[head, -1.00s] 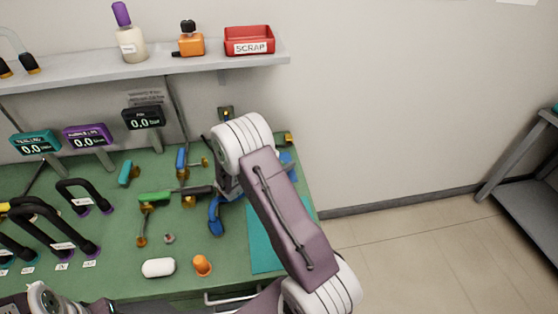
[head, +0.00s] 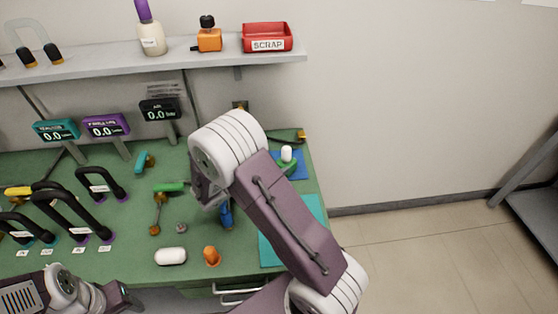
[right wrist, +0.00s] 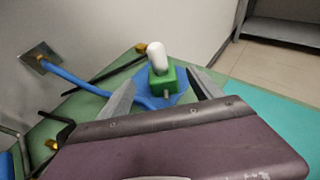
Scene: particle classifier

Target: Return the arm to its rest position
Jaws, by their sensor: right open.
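My right arm (head: 285,215) reaches in from the lower right of the head view, bent over the bench's right part. My right gripper (right wrist: 162,80) shows its two grey fingers spread apart with nothing held in the right wrist view. In the head view the wrist hides most of it. Beyond the fingers a green block with a white rounded piece on top (right wrist: 158,57) stands on a blue pad (right wrist: 182,82). The head view shows this block (head: 287,163) right of the wrist. My left arm (head: 65,285) is at the bottom left; its jaws cannot be made out.
The green bench (head: 120,265) holds black handles (head: 75,213), a white capsule (head: 171,256), an orange piece (head: 211,256) and display stands (head: 106,126). Above is a shelf (head: 190,60) with a red SCRAP bin (head: 267,38). Floor right of the bench is clear.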

